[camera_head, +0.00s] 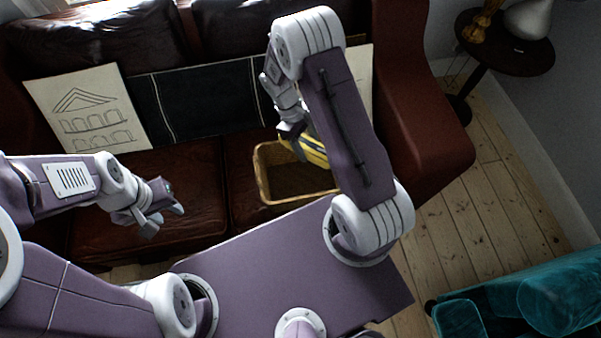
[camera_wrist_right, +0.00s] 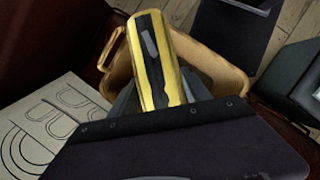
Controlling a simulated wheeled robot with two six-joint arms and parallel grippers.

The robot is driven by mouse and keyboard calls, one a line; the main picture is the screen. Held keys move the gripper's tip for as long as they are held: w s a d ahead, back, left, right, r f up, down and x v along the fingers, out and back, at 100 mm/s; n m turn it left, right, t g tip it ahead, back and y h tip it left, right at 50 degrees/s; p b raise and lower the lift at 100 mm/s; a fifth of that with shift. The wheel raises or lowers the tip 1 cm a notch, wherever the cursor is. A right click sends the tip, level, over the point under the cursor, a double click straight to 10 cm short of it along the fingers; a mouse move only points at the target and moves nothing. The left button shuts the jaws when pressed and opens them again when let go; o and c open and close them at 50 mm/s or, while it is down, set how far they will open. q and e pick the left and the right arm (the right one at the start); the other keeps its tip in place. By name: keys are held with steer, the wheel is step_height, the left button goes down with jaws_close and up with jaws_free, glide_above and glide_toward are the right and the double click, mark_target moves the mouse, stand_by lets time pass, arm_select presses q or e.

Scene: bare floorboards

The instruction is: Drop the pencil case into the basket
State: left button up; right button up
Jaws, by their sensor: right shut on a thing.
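The pencil case (camera_head: 312,150) is yellow with dark stripes. My right gripper (camera_head: 292,134) is shut on it and holds it over the basket (camera_head: 264,180), at its upper right side in the head view. The right wrist view shows the pencil case (camera_wrist_right: 158,62) between the fingers, with the tan basket (camera_wrist_right: 226,72) beyond it. The basket is rectangular and stands on the sofa seat; my right arm hides part of its right side. My left gripper (camera_head: 164,216) is in front of the sofa, left of the basket, with its fingers apart and nothing between them.
The brown leather sofa (camera_head: 170,182) has dark cushions, a black striped cloth (camera_head: 205,102) and a drawing of arches (camera_head: 88,110) on it. A round dark side table (camera_head: 520,58) stands at the back right. A teal chair (camera_head: 530,300) is at lower right. Floorboards between them are bare.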

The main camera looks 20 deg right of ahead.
step_height(320, 180, down, 6)
steer(key=b, duration=0.5)
steer(key=shift+r+b, duration=0.2)
steer(key=shift+b, duration=0.2)
steer(key=o, duration=1.6)
steer(key=shift+r, duration=0.1)
steer(key=p+v, duration=0.2)
steer(key=v, duration=0.6)
steer(key=shift+w+a+r, duration=0.1)
steer(key=shift+r, duration=0.35)
